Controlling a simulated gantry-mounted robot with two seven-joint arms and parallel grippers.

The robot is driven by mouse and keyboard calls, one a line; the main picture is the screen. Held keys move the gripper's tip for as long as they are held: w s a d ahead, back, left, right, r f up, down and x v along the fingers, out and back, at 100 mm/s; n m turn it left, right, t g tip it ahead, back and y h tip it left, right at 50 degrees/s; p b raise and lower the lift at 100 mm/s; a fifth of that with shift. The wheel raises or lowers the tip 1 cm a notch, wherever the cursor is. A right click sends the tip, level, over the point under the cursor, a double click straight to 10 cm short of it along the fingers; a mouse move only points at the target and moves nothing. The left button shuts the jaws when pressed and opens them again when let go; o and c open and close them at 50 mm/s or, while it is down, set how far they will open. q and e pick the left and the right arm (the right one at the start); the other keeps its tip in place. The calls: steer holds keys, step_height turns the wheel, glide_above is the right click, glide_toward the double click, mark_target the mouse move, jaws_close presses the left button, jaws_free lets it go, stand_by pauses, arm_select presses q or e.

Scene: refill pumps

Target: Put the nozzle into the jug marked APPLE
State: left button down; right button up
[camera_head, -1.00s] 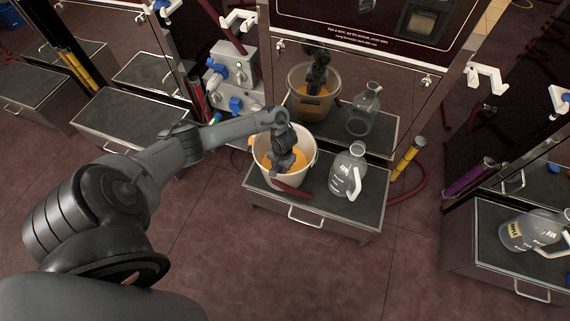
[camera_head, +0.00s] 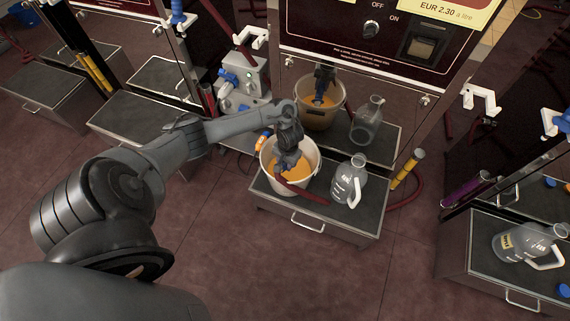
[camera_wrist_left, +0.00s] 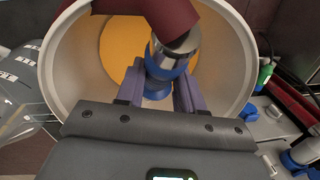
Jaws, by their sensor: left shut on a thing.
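My left gripper (camera_head: 287,165) is inside the mouth of a white bucket (camera_head: 268,172) holding orange liquid. In the left wrist view the gripper (camera_wrist_left: 160,88) is shut on the nozzle (camera_wrist_left: 170,60), which has a metal and blue body and a dark red hose. The nozzle is over the orange liquid; whether its tip touches is hidden. Another clear jug (camera_head: 347,183) with white markings stands right of the bucket. My right gripper is not in view.
The bucket and nearer jug share a dark-topped stand (camera_head: 320,211). A mirror-like panel behind reflects them. A yellow-banded post (camera_head: 408,168) and black uprights stand between the two stands.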

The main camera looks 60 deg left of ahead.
arm_select(q)
step_height(320, 180, up, 7)
steer(key=p, duration=0.4)
step_height(320, 180, up, 2)
steer(key=shift+p, duration=0.95)
step_height(320, 180, up, 6)
steer(key=p, duration=0.7)
steer(key=shift+f, duration=0.2)
steer(key=shift+w, duration=0.1)
